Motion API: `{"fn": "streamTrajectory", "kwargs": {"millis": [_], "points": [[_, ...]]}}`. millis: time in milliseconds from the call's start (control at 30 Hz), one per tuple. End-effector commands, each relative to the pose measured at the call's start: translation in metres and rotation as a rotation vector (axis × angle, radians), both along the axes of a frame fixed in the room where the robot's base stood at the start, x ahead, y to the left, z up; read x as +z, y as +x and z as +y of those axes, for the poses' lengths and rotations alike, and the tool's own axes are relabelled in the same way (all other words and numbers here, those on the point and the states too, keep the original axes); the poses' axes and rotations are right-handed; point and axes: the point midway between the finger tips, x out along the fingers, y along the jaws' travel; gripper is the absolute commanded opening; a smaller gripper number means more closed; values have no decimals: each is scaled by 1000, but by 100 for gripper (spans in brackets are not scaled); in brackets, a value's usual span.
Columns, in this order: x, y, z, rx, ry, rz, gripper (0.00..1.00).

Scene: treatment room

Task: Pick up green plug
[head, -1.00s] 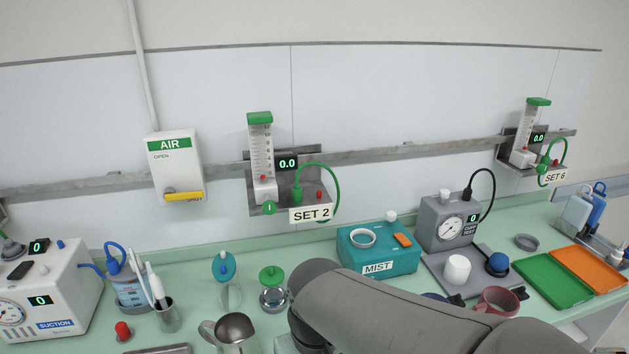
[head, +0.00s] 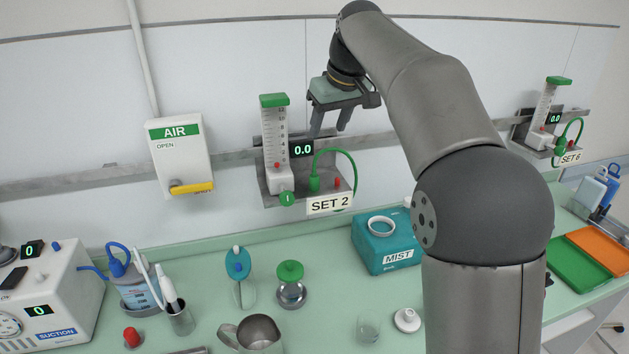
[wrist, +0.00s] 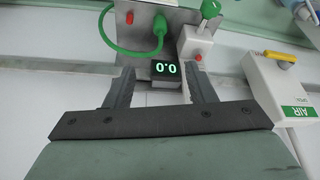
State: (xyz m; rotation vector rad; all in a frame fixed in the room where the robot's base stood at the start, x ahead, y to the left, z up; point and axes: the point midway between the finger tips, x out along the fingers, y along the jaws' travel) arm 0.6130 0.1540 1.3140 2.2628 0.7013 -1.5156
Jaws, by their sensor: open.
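The green plug (head: 315,183) stands upright on the grey wall shelf (head: 330,178) of SET 2, with a green cable looping from its top to the right. It also shows in the wrist view (wrist: 158,27), upside down, beyond the fingers. My gripper (head: 330,127) is open and empty, fingers pointing down, above and a little right of the plug and apart from it. In the wrist view my gripper (wrist: 160,80) frames the 0.0 display (wrist: 166,69) between its fingers.
The flowmeter (head: 277,145) stands left of the plug, with a green knob (head: 287,199) at its base. A red cap (head: 337,183) is right of the plug. The AIR box (head: 180,155) hangs farther left. The MIST box (head: 388,242) stands on the bench below.

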Motion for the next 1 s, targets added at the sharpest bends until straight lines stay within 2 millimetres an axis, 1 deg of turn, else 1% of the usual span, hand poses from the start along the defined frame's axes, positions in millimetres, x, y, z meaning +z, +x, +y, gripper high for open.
{"fn": "streamTrajectory", "kwargs": {"millis": [167,400,500,600,767,867,1000], "points": [[-29,10,8,4,-2,4,50],[-77,26,19,3,-1,3,50],[-92,32,22,1,-1,1,50],[-103,35,24,1,-1,-1,50],[-111,37,26,1,-1,-2,50],[-123,38,28,2,-2,1,50],[-144,43,32,0,-1,1,50]]}}
